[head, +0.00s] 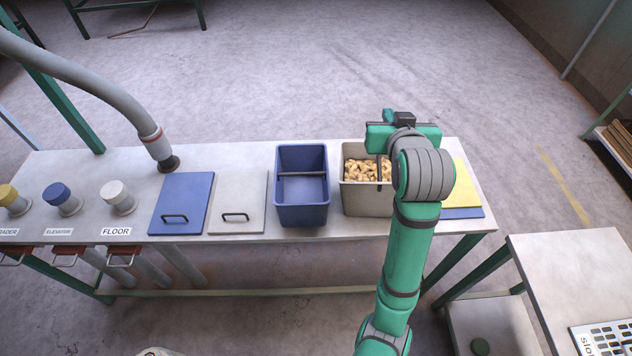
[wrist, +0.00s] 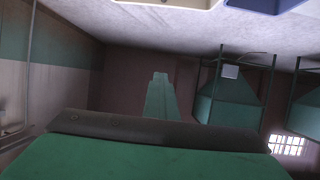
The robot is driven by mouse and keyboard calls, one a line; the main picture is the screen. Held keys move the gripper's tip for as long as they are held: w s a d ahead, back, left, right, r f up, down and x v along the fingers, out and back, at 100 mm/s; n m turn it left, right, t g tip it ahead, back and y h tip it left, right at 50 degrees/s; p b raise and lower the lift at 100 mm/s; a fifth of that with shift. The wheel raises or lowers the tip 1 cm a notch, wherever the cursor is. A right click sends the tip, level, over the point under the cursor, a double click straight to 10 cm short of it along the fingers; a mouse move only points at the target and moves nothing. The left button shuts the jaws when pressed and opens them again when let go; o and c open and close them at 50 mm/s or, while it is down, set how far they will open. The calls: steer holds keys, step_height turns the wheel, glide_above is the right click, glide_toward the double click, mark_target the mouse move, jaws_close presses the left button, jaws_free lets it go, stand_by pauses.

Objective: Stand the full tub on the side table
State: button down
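The full tub (head: 367,202) is light grey-beige and heaped with tan nuts, standing upright on the long bench in the head view. A pale tub edge (wrist: 165,3) shows at the top of the wrist view. My gripper (head: 380,172) is over the right part of this tub, with a dark finger-like part against the nuts. The arm hides the tub's right side. I cannot tell whether the gripper touches the tub, or whether its fingers are open. The side table (head: 560,262) is the pale-topped table at the lower right.
An empty blue tub (head: 302,214) with a crossbar stands just left of the full tub. Blue (head: 182,195) and grey (head: 238,195) lids with handles lie further left. Yellow and blue sheets (head: 466,190) lie right. A number panel (head: 604,340) occupies the side table's front; its far part is clear.

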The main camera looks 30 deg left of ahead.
steer(key=shift+s+a+r+n+g+y, duration=0.2)
steer(key=shift+a, duration=0.25)
steer(key=shift+s+a+r+n+g+y, duration=0.15)
steer(key=shift+a+n+g+y, duration=0.05)
steer(key=shift+a, duration=0.25)
steer(key=shift+w, duration=0.1)
